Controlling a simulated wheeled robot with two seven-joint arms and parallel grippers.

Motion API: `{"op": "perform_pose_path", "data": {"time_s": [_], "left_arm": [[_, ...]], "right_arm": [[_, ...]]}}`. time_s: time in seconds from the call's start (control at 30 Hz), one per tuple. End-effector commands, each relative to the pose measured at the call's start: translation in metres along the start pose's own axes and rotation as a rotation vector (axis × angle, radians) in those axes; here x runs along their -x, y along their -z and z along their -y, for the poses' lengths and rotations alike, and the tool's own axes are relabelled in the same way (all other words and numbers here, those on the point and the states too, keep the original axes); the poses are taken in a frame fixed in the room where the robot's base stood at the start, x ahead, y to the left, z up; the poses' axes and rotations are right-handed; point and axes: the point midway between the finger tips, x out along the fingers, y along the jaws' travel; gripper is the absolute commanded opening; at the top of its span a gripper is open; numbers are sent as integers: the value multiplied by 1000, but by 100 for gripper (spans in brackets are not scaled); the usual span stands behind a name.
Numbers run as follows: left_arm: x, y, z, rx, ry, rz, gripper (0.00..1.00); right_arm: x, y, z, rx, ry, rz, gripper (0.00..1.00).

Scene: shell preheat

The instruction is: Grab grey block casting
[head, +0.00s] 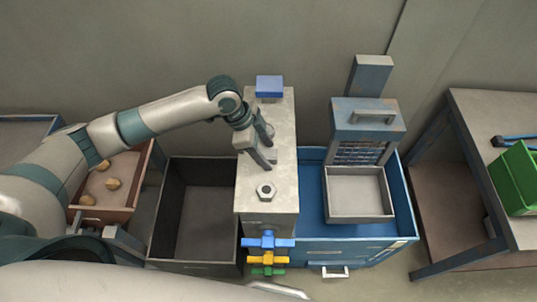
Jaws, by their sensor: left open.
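My left gripper (268,150) is over the grey-topped stand (281,120), its fingers pointing down towards the top. It is open. A grey hexagonal piece with a round hole (267,190) lies on the stand, nearer to me than the fingers and apart from them. A blue block (269,87) is at the stand's far end, beyond the gripper. I cannot clearly make out a separate grey block casting; the fingers and wrist hide part of the stand's top. My right gripper is not in view.
A dark open bin (157,210) is left of the stand, and a brown tray with several tan lumps (133,180) farther left. Right are a blue tray (312,203), a grey box (360,212) and a machine (368,112). Coloured knobs (268,257) jut from the stand's front.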

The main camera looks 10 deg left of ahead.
Motion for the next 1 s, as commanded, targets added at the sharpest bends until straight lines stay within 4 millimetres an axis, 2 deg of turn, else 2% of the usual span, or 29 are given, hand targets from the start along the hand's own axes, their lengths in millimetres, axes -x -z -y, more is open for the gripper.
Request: {"op": "perform_pose_path", "data": {"time_s": [0.07,0.2,0.27,0.67,0.77,0.93,1.0], "left_arm": [[0,0,0,0,0,0,52],[0,0,0,0,0,0,19],[0,0,0,0,0,0,7],[4,2,1,-1,2,-1,7],[10,5,1,-2,3,-2,7],[30,13,2,-2,5,-3,7],[37,23,-2,-6,1,-4,7]], "right_arm": [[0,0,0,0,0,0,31],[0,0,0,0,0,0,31],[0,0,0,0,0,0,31],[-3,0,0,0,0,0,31],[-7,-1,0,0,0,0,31],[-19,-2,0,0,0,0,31],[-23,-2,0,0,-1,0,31]]}}
